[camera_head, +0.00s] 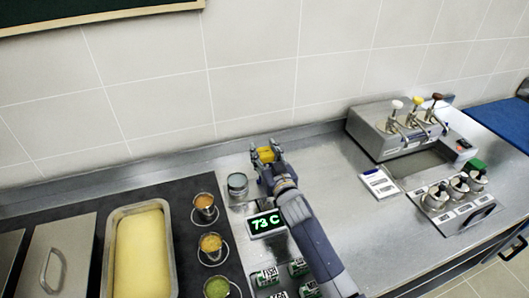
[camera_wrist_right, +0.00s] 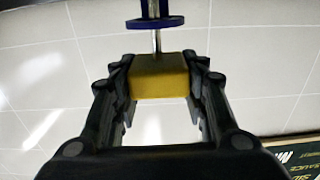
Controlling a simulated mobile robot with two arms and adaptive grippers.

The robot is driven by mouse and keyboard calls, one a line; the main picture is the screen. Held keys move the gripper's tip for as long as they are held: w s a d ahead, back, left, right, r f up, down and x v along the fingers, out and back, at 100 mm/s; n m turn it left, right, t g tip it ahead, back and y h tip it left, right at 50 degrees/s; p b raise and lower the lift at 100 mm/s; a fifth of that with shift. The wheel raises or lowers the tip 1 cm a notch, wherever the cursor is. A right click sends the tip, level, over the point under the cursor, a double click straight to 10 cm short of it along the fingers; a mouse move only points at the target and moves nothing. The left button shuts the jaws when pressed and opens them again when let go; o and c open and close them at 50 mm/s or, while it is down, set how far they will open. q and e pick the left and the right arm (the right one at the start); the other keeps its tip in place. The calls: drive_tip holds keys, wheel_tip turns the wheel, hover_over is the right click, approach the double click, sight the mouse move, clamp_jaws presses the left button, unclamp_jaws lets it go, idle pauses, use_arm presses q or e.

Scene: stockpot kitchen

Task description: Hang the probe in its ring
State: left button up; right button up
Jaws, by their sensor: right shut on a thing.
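My right gripper (camera_head: 266,153) is shut on the yellow handle of the probe (camera_head: 265,157), above the steel counter near the back wall. In the right wrist view the handle (camera_wrist_right: 160,76) is a yellow block between both fingers of my right gripper (camera_wrist_right: 160,85). A thin metal shaft runs from it towards the picture's top edge. A blue ring-like piece (camera_wrist_right: 155,22) surrounds or crosses the shaft, with a blue upright part beyond it. I cannot tell whether this is the probe's ring or whether the shaft passes through it. My left gripper is not in view.
A small metal pot (camera_head: 237,185) stands just left of my right gripper. A display (camera_head: 266,223) reads 73 C. Several sauce cups (camera_head: 205,208) and a yellow-filled pan (camera_head: 142,250) are left. A pump dispenser (camera_head: 385,130) stands right. Bare counter (camera_head: 345,215) lies between.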

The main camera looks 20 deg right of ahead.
drive_tip(key=shift+f+b, duration=0.95)
drive_tip(key=shift+f, duration=0.3)
drive_tip(key=o, duration=1.2)
drive_tip(key=shift+c, duration=0.2)
drive_tip(key=shift+s, duration=0.1)
